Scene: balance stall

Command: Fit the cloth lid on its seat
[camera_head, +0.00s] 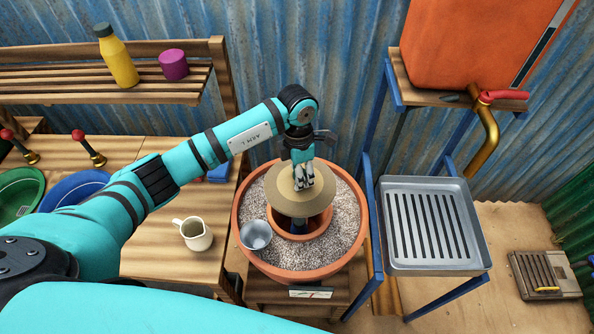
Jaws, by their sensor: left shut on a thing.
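The cloth lid (285,202) is a round tan disc. My left gripper (303,186) reaches down from above and is shut on it near its middle. The lid appears to be above the inner clay pot (322,227), covering the back part of its mouth. The front of the inner pot's orange rim shows, with something blue inside. Whether the lid touches the rim cannot be told. My right gripper is not in view.
The inner pot stands in grey gravel inside a large terracotta pot (244,212). A metal cup (256,235) sits on the gravel at left. A cream jug (194,234) stands on the wooden counter. A slotted metal tray (432,268) is at right, below an orange tank (470,45) with a tap.

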